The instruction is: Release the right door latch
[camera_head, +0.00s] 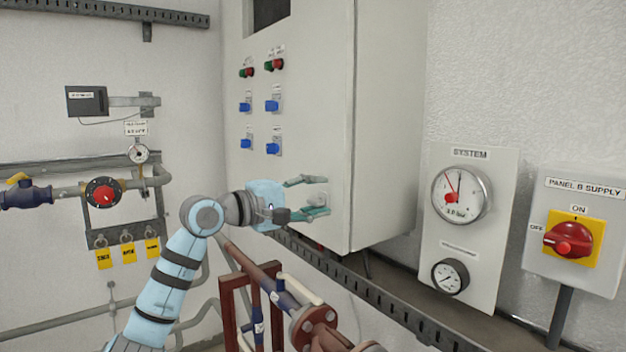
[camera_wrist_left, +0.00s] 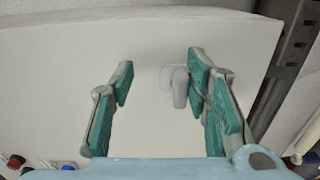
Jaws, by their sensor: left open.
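The right door latch is a small pale grey handle on a low base, fixed to the light grey cabinet door (camera_head: 312,110). In the left wrist view the latch (camera_wrist_left: 180,87) stands between the two teal finger pads of my left gripper (camera_wrist_left: 160,78), close beside the right finger. In the head view my left gripper (camera_head: 322,197) is at the lower right part of the door, its fingers spread and pointing at it. The gripper is open, and the latch is not clamped. Whether the right finger touches the latch, I cannot tell. My right gripper is not in view.
Blue switches (camera_head: 272,106) and coloured buttons sit on the door's left part. A perforated cable tray (camera_head: 380,290) and brown pipes (camera_head: 255,262) lie below the cabinet. A gauge panel (camera_head: 462,225) and a red rotary switch (camera_head: 567,238) are to the right.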

